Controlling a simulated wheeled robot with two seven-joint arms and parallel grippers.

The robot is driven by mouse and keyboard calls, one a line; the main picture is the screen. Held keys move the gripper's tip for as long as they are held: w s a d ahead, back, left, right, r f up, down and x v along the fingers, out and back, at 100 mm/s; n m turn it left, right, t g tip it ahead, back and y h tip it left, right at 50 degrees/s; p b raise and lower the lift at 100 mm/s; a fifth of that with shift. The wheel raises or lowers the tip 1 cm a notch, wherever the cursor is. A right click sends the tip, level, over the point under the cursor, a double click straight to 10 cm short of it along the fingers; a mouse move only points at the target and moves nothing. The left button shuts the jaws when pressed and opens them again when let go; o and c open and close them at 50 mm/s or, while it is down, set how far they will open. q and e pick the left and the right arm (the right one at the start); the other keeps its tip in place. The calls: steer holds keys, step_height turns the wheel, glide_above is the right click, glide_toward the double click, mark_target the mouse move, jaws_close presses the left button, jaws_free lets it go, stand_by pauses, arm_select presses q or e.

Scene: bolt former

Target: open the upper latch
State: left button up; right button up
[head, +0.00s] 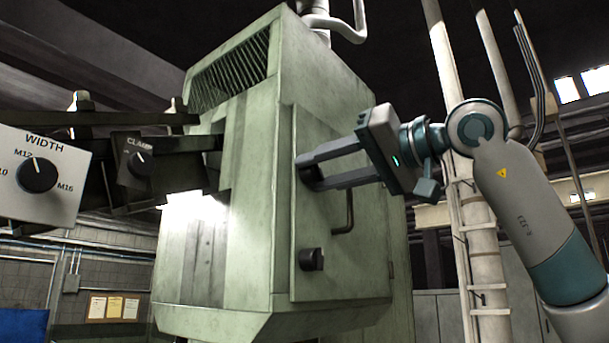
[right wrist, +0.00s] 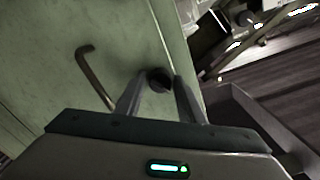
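The upper latch (head: 312,176) is a dark round knob on the front-edge side of the green machine's door (head: 345,225). It is partly hidden by my right gripper (head: 309,173), whose two fingers are apart and lie on either side of it. In the right wrist view, the latch (right wrist: 158,80) shows between the fingertips (right wrist: 160,82). Whether a finger touches it, I cannot tell. The lower latch (head: 311,259), a similar dark knob, is further down the same door edge. My left gripper is not in view.
A bent door handle (head: 347,212) stands just right of the latches and also shows in the right wrist view (right wrist: 93,75). Control boxes marked WIDTH (head: 40,180) and CLAMP (head: 137,160) hang at the left. A pipe with ladder rungs (head: 465,220) rises behind my right arm.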

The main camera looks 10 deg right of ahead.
jaws_close()
steer(key=shift+f+m+b, duration=0.1)
steer(key=shift+m+b, duration=0.3)
steer(key=shift+m, duration=1.8)
steer(key=shift+m+b, duration=0.55)
steer(key=shift+m, duration=1.15)
steer(key=o, duration=0.6)
jaws_free()
steer(key=shift+s+d, duration=0.1)
